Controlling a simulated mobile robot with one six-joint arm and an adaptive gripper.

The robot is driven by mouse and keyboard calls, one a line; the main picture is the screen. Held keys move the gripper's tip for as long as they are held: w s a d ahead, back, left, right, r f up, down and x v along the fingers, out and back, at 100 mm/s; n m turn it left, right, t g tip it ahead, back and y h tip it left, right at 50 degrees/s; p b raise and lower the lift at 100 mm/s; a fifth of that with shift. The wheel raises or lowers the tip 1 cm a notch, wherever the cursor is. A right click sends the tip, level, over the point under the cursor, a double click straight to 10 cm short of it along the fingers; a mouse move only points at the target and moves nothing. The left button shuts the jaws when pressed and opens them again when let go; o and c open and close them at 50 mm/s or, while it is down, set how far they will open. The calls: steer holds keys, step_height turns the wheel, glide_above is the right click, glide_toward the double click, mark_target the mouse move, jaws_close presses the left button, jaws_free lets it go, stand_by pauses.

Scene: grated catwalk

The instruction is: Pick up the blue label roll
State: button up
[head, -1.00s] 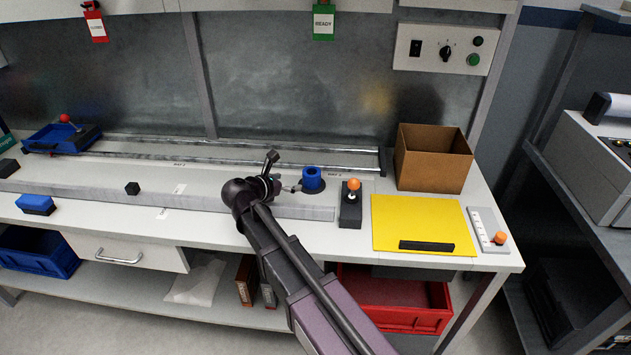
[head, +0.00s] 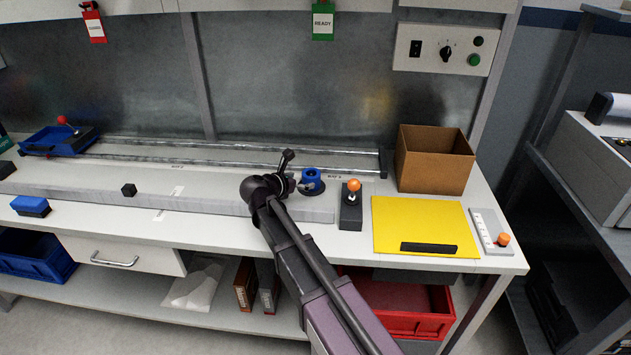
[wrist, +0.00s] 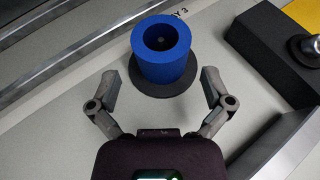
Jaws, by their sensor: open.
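The blue label roll (wrist: 161,50) stands upright on a round dark base, with its open core facing up. In the head view the roll (head: 312,176) is on the bench behind the grey ledge, partly covered by my gripper. My gripper (wrist: 160,88) is open in the wrist view, its two fingers spread left and right near the front of the roll. The fingers do not appear to touch it. In the head view my gripper (head: 305,187) is right beside the roll, and its fingers are mostly hidden.
A black box with an orange-knobbed lever (head: 351,208) stands just right of the roll. A yellow mat (head: 400,225) and a cardboard box (head: 433,168) lie further right. Metal rails (head: 230,155) run behind the roll.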

mark_target(305, 179)
steer(key=shift+b+x, duration=0.75)
steer(key=shift+x, duration=1.55)
steer(key=c, duration=1)
